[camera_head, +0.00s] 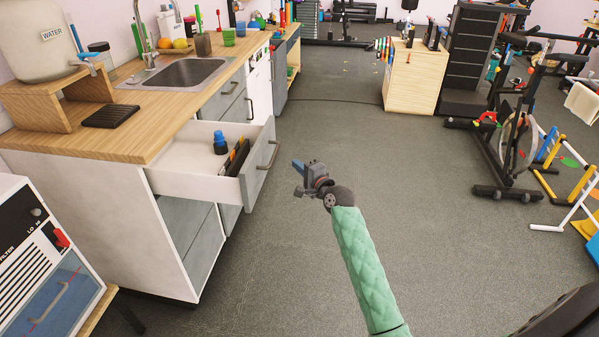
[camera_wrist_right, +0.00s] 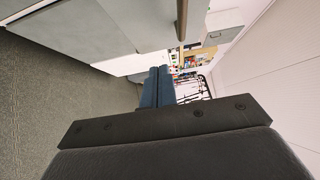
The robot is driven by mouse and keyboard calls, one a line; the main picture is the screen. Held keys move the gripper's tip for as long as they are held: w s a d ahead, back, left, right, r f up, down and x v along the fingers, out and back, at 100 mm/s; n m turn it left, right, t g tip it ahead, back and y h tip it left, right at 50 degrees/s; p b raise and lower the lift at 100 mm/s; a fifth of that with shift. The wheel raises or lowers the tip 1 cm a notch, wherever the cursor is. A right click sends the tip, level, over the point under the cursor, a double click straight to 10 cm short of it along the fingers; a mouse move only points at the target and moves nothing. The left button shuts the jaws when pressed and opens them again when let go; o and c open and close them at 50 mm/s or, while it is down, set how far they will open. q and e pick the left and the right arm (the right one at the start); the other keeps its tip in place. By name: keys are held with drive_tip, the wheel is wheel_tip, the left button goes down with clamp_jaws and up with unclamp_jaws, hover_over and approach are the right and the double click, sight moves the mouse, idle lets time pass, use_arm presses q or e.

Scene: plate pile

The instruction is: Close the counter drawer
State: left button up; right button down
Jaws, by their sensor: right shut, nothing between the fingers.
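The counter drawer (camera_head: 190,153) is pulled out from the wooden-topped counter (camera_head: 150,132) in the head view, with its grey front (camera_head: 257,170) and handle (camera_head: 267,155) facing right. A blue-capped item (camera_head: 221,141) and dark upright items (camera_head: 237,158) lie inside it. My right gripper (camera_head: 298,165) is just right of the drawer front, apart from it, with its blue fingers pointing toward it. In the right wrist view the blue fingers (camera_wrist_right: 157,86) are together with nothing between them. A grey panel with a handle (camera_wrist_right: 181,18) shows above them. My left gripper is not in view.
A sink (camera_head: 180,72), a water container (camera_head: 40,38) and a dark rack (camera_head: 110,116) are on the counter. A filter unit (camera_head: 45,265) stands at the lower left. An exercise bike (camera_head: 515,130) and a wooden cabinet (camera_head: 412,80) are to the right. The floor between is clear.

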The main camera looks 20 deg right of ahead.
drive_tip(key=w+a, duration=0.1)
drive_tip(key=w, duration=0.1)
drive_tip(key=w+a, duration=0.2)
drive_tip(key=w, duration=0.1)
drive_tip(key=w+a, duration=0.1)
drive_tip(key=w, duration=0.2)
drive_tip(key=shift+a+p, duration=0.15)
drive_tip(key=shift+p, duration=0.15)
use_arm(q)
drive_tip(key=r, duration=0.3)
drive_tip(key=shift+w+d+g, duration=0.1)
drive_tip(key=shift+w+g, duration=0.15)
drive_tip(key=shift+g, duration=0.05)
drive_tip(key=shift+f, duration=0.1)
